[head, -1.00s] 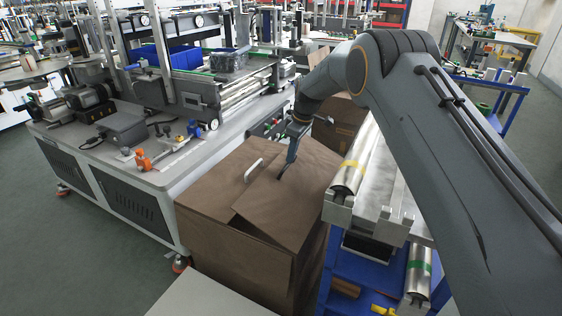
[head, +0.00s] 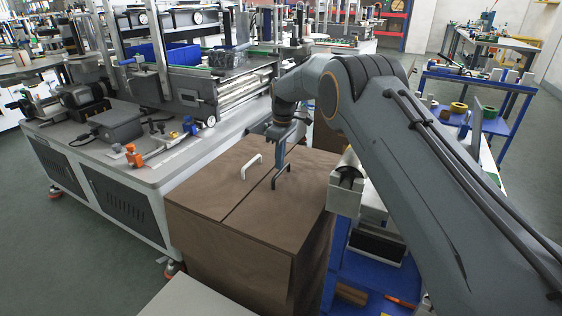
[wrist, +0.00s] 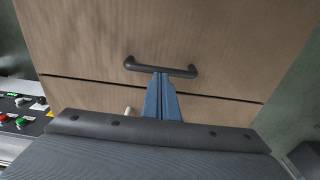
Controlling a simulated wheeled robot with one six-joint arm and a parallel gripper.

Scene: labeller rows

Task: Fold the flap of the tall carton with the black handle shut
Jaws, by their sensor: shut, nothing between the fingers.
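The tall brown carton (head: 235,258) stands in the middle of the head view. Its flap (head: 290,215) with the black handle (head: 284,171) lies flat, level with the other top half, which bears a white handle (head: 252,166). A thin straight seam parts the two halves. My gripper (head: 276,184) is shut and empty, pointing down at the flap beside the black handle. In the wrist view the blue fingers (wrist: 160,78) end at the middle of the black handle (wrist: 182,70); I cannot tell whether they touch it or the flap.
A grey machine bench (head: 110,165) stands close on the left of the carton. A blue cart (head: 365,270) with metal rollers stands close on the right. A pale tabletop (head: 190,300) shows at the bottom. Open floor lies at the far left.

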